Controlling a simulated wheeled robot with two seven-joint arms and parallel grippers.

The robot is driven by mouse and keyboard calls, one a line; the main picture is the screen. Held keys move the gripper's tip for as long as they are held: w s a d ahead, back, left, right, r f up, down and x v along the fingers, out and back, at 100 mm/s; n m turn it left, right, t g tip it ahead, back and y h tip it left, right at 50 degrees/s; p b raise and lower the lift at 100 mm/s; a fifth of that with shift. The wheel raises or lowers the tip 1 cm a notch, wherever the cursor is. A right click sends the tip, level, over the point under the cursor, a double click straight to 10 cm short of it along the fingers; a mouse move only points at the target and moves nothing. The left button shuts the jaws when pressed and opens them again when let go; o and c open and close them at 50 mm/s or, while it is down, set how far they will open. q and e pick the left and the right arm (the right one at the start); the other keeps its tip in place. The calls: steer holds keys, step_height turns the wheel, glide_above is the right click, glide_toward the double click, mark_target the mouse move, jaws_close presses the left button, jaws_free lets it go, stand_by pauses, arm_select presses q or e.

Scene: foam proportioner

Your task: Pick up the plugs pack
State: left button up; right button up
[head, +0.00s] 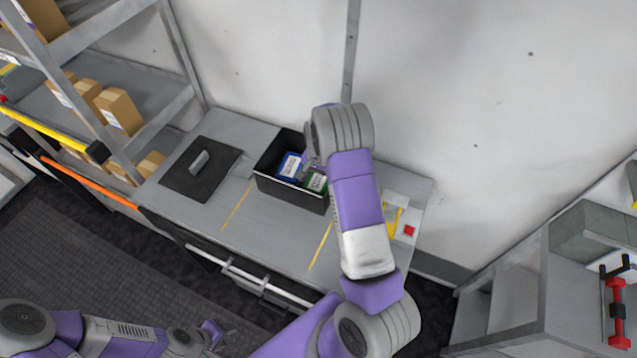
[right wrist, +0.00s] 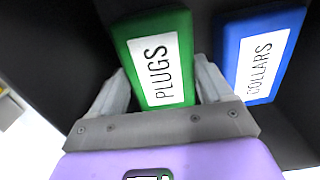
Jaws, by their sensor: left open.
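The plugs pack (head: 316,182) is a green box with a white label, in the black bin (head: 262,181) on the bench. In the right wrist view the plugs pack (right wrist: 158,58) stands between the fingers of my right gripper (right wrist: 160,85), one finger at each side. I cannot tell whether the fingers press on it. In the head view the right gripper (head: 312,160) is reaching into the bin, partly hidden by its own arm. My left gripper (head: 212,336) is open and low at the bottom, away from the bench.
A blue collars pack (head: 290,166) is beside the plugs pack; it also shows in the right wrist view (right wrist: 262,52). A dark lid-like plate with a handle (head: 200,168) lies left of the bin. Shelves with cardboard boxes (head: 118,110) stand at the left. The bench front is clear.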

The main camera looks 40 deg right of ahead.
steer(key=shift+c, duration=1.3)
